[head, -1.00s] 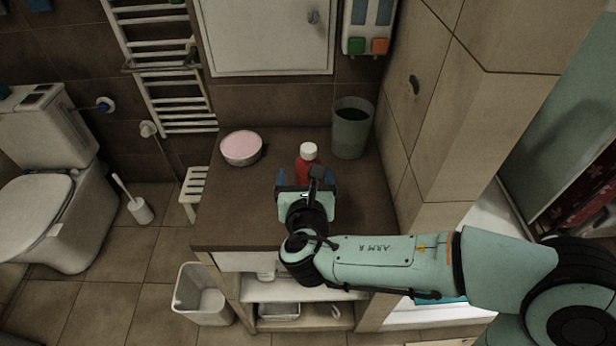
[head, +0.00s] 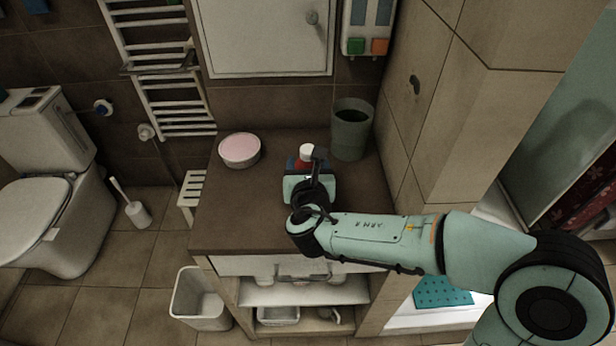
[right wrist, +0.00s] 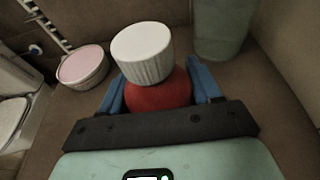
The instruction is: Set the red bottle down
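The red bottle (head: 305,163) with a white cap (head: 306,152) is upright over the back middle of the brown countertop (head: 235,205). My right gripper (head: 306,166) comes from the front and is shut on it. In the right wrist view the blue fingers of my right gripper (right wrist: 160,92) flank the round red body (right wrist: 158,97), below the ribbed white cap (right wrist: 142,55). The bottle's base is hidden, so I cannot tell whether it touches the countertop. My left gripper is not in view.
A pink-topped round tub (head: 239,150) stands at the back left of the countertop. A grey-green bin (head: 351,130) stands at the back right, close to the bottle. The front left of the countertop is bare. A tiled wall closes off the right side.

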